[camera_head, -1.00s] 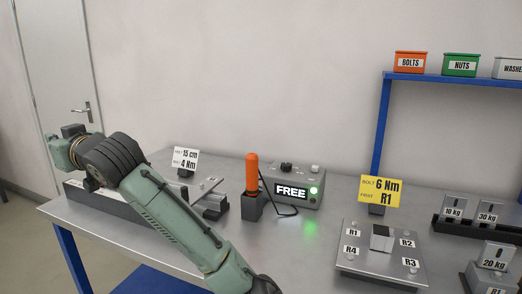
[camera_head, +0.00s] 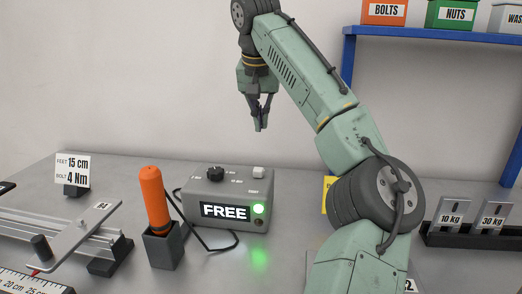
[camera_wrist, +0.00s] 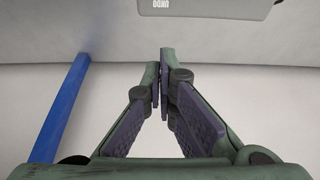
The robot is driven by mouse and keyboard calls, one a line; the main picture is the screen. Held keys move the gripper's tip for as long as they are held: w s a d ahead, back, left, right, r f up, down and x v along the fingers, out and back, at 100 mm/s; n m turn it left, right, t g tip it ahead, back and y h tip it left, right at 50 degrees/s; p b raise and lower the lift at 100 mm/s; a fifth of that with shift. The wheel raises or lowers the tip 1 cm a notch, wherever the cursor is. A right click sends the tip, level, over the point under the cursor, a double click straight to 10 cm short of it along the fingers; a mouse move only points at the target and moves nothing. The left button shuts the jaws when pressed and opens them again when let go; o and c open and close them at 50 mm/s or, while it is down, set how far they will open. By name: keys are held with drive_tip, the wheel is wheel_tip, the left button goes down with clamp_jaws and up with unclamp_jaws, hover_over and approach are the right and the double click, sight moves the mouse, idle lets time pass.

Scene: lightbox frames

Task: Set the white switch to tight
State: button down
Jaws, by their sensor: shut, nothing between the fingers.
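The white switch (camera_head: 259,172) stands at the right of the top of a grey control box (camera_head: 199,190). Small labels beside it are too small to read. The box's display (camera_head: 224,212) reads FREE, and a green lamp (camera_head: 258,209) is lit next to it. A black knob (camera_head: 215,174) is on the top at the left. My gripper (camera_head: 261,126) points down, shut and empty, and appears above the switch in the picture, apart from it. In the wrist view its fingers (camera_wrist: 161,62) meet at the tips. The switch is not seen there.
An orange-handled tool (camera_head: 154,197) stands in a dark holder left of the box, with a black cable (camera_head: 212,246) between. A measuring fixture (camera_head: 70,238) lies at the left. Weights (camera_head: 470,213) and a blue shelf (camera_head: 430,36) are at the right.

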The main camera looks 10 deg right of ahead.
sight(258, 172)
drive_tip(key=shift+s+d+r, duration=0.15)
drive_tip(key=shift+s+d, duration=0.05)
drive_tip(key=shift+s, duration=0.05)
drive_tip(key=f, duration=0.6)
drive_tip(key=f+p, duration=0.1)
drive_tip(key=f, duration=0.2)
drive_tip(key=shift+w+d+f, duration=0.15)
drive_tip(key=shift+w+d, duration=0.05)
drive_tip(key=shift+w, duration=0.1)
drive_tip(key=shift+s+a+f, duration=0.1)
drive_tip(key=shift+s+a, duration=0.25)
drive_tip(key=shift+s, duration=0.25)
